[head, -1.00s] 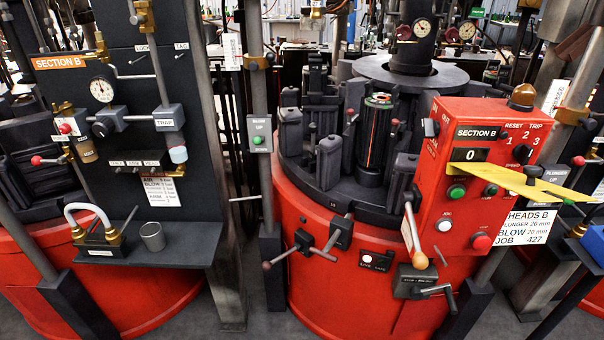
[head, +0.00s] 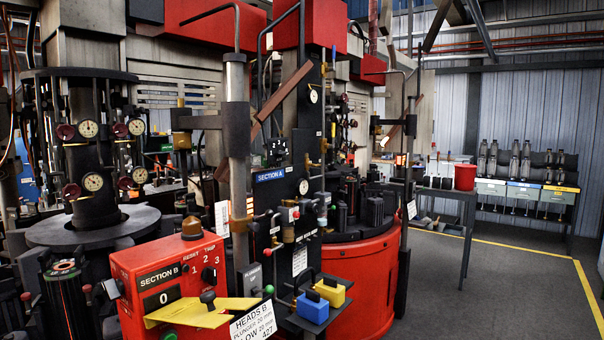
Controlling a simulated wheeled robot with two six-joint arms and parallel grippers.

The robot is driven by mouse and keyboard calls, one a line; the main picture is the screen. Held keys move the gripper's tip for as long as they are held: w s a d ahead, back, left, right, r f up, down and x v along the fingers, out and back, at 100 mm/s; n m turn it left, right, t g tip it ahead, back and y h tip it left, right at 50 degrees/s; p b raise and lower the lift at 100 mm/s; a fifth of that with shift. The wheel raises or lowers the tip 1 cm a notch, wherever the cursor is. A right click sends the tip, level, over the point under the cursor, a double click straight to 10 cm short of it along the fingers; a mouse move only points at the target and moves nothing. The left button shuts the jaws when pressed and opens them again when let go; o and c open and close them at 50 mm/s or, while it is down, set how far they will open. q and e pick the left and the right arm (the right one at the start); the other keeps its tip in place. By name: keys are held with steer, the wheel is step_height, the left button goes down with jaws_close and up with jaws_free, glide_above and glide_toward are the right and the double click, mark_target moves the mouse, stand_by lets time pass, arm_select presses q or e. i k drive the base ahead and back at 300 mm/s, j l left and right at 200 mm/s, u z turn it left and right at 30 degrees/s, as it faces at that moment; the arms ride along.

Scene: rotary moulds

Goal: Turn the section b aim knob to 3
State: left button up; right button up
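The red section B box (head: 135,270) is at the lower left of the head view, with a black SECTION B label and a small display (head: 163,298) reading 0. A small black knob (head: 209,274) sits at the box's upper right, below the numbers 1, 2 and 3. It may be the aim knob, but its own label is not readable. Its pointer is too small to read. A yellow plate (head: 185,314) with a black handle (head: 208,298) crosses the box below the knob. Neither of my grippers shows in this view.
A dark panel labelled SECTION A (head: 282,176) stands right of the box. Blue (head: 312,309) and yellow (head: 333,292) blocks sit on a dark shelf beside it. A table with a red bucket (head: 465,177) stands further back. The grey floor (head: 480,290) at right is clear.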

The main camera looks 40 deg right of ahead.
mark_target(281, 154)
steer(key=z, duration=1.05)
steer(key=i+l, duration=0.35)
steer(key=l, duration=0.15)
